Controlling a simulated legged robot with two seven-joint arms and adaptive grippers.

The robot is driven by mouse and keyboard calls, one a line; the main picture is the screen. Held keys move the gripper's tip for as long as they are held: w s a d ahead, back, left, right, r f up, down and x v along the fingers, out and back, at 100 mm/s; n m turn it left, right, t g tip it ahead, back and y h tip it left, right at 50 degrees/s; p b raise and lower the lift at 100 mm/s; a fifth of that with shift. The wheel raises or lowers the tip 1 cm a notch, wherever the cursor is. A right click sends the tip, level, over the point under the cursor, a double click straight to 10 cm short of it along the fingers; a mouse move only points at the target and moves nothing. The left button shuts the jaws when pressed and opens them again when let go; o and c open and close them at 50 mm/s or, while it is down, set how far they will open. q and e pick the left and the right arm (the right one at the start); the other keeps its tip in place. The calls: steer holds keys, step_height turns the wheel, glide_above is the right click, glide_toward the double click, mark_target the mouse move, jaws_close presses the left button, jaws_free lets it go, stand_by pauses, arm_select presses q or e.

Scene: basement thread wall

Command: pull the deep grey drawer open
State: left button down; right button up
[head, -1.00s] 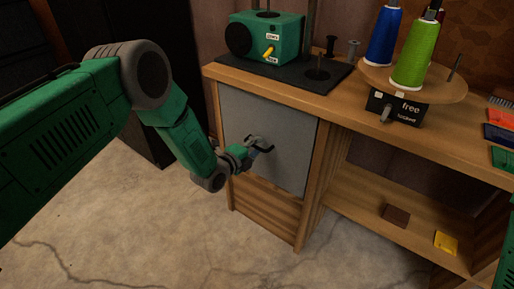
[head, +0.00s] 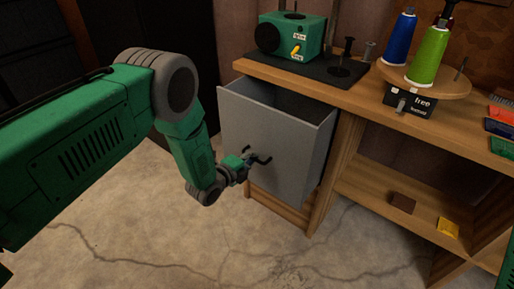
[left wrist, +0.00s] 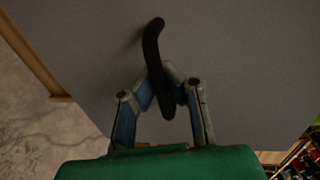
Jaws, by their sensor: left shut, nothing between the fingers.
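The deep grey drawer (head: 285,135) stands partly out of the wooden bench in the head view, and its dark inside shows behind the tall front. Its black handle (head: 265,159) is on the lower middle of the front. My left gripper (head: 252,160) is at the handle. In the left wrist view, the fingers (left wrist: 162,78) are shut with their tips together at the black handle (left wrist: 152,42), which crosses them. I cannot tell whether the fingers are hooked behind it. My right gripper is not in view.
The wooden bench (head: 365,102) carries a green machine (head: 291,37) on a dark mat and a round stand (head: 425,82) with blue and green thread cones. A brown block (head: 402,203) and a yellow one (head: 447,228) lie on the lower shelf. Cracked concrete floor in front is clear.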

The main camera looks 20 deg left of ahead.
arm_select(q)
steer(key=s+a+p, duration=0.1)
steer(key=s+p, duration=0.2)
steer(key=s, duration=0.4)
steer(key=shift+a, duration=0.15)
steer(key=c, duration=1.6)
jaws_free()
steer(key=shift+w+d+f, duration=0.1)
steer(key=shift+d+f, duration=0.05)
steer(key=shift+d, duration=0.1)
steer(key=v, duration=1.2)
steer(key=shift+a, duration=0.25)
steer(key=shift+w, duration=0.1)
